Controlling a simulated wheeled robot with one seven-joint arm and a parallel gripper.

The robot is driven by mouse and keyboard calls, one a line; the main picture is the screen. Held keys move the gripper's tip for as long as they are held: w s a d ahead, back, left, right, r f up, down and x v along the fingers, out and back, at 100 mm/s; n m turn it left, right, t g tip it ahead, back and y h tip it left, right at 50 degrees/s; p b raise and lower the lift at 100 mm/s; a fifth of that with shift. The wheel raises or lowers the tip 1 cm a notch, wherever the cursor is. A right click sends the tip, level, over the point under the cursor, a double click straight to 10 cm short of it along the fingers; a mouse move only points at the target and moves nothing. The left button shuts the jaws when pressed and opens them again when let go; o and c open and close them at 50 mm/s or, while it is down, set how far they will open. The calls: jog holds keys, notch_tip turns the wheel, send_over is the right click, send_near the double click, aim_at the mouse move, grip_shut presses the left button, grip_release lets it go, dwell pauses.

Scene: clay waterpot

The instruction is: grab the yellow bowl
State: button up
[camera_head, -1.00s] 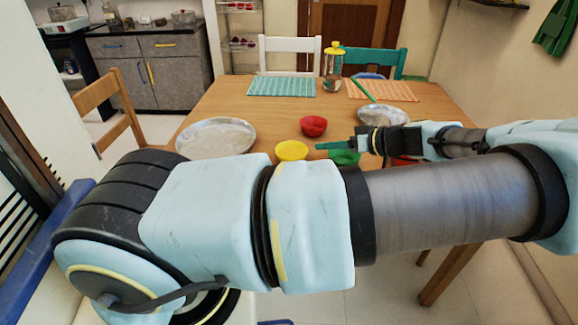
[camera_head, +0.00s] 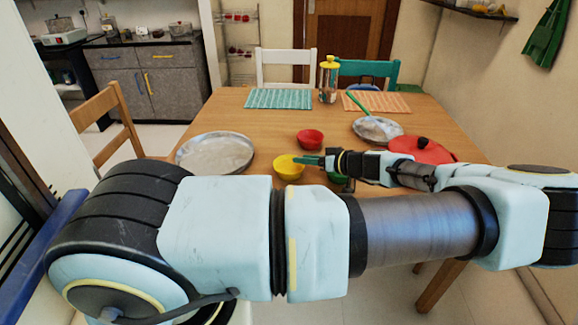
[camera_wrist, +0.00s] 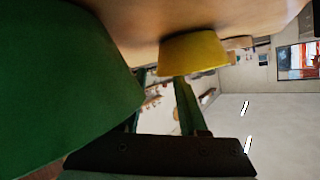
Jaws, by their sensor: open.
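The yellow bowl (camera_head: 286,171) stands upright on the wooden table, near its front edge. My gripper (camera_head: 312,161) reaches in from the right, and its green fingers are at the bowl's right rim. In the wrist view the yellow bowl (camera_wrist: 194,54) is just past the fingertips of my open, empty gripper (camera_wrist: 160,76). The frames do not show clearly whether a finger touches the bowl.
A green bowl (camera_wrist: 60,85) looms close beside my fingers; in the head view it is mostly hidden. A red bowl (camera_head: 310,139) stands behind the yellow one. A metal plate (camera_head: 215,153) lies left. A red lid (camera_head: 421,150) lies right, near a pan (camera_head: 377,129).

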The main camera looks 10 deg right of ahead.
jog(key=shift+w+a+f, duration=0.25)
jog(key=shift+w+f, duration=0.05)
jog(key=shift+w, duration=0.05)
grip_shut()
dwell(0.4)
